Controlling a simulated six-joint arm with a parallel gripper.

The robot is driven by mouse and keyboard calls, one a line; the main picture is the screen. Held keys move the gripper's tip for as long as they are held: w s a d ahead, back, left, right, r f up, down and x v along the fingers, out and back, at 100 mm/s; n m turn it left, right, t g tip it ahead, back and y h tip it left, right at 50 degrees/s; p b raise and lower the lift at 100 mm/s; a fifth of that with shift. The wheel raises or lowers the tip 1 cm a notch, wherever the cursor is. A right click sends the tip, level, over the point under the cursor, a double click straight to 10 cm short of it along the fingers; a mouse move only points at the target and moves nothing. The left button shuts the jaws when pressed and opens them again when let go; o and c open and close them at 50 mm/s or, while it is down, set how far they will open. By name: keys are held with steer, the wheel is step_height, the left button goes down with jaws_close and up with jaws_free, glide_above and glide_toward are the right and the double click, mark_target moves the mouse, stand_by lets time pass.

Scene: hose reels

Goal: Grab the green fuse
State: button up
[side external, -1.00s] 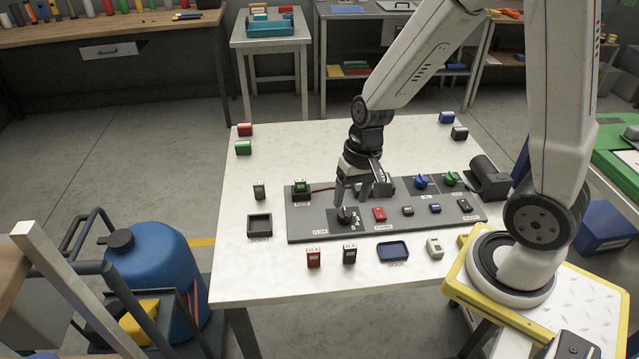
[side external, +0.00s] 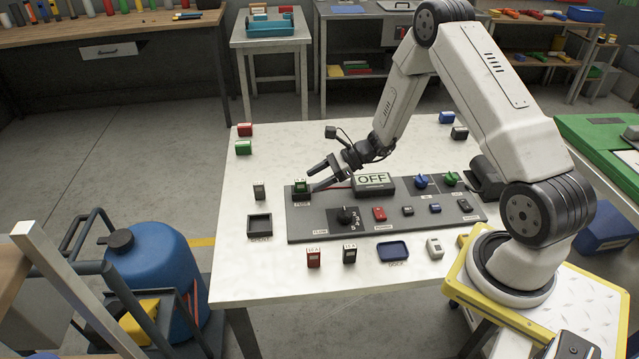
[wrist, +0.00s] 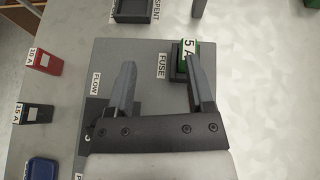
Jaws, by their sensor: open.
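The green fuse (side external: 301,184) stands in a dark socket at the left end of the grey panel. In the wrist view the green fuse (wrist: 188,46) carries a white "5 A" label, beside the word FUSE. My gripper (side external: 313,179) is open just right of the fuse in the side view, with its fingers pointing left. In the wrist view my gripper (wrist: 160,62) is empty between its fingers; its right finger overlaps the lower part of the fuse and socket. I cannot tell whether that finger touches the fuse.
An empty black SPENT tray (side external: 259,224) lies left of the panel.

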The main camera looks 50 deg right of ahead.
mark_target(294, 190)
steer(key=shift+w+d+f+m+t, duration=0.25)
steer(key=shift+w+d+m+t, duration=0.1)
steer(key=shift+d+m+t, duration=0.25)
steer(key=shift+w+d+f+m+t, duration=0.3)
steer(key=shift+d+m, duration=0.1)
steer(key=shift+d, duration=0.25)
steer(key=shift+x, duration=3.9)
steer(key=shift+s+d+f, duration=0.1)
jaws_close()
